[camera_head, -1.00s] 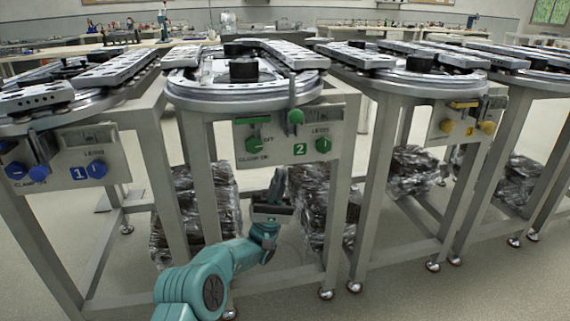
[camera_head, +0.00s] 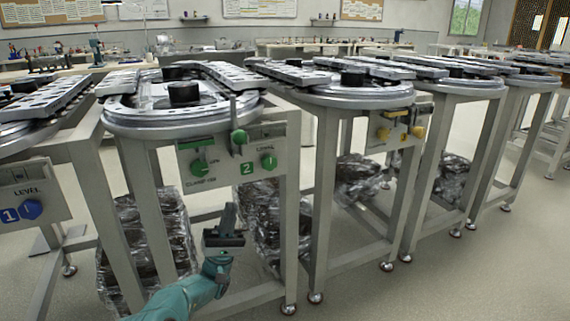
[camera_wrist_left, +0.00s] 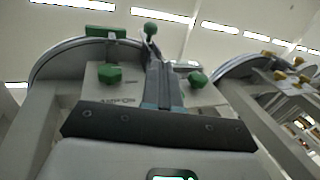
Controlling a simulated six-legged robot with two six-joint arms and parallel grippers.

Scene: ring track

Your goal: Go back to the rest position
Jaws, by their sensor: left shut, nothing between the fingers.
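My left gripper (camera_head: 228,218) is in front of the lower frame of station 2, below its panel, with the fingers pointing up. It is shut and empty. In the left wrist view the closed fingers (camera_wrist_left: 163,82) point up towards the panel of station 2 (camera_wrist_left: 140,85) with its green knobs. In the head view that panel (camera_head: 230,160) shows two green knobs and a green lever. The gripper appears apart from the panel. My right gripper is in neither view.
Station 1 with a blue knob (camera_head: 30,209) is cut off at the left. Station 3 with yellow knobs (camera_head: 417,132) stands to the right, with more stations beyond. Wrapped dark bundles (camera_head: 262,222) sit under the stations. The floor (camera_head: 440,280) at the front right is clear.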

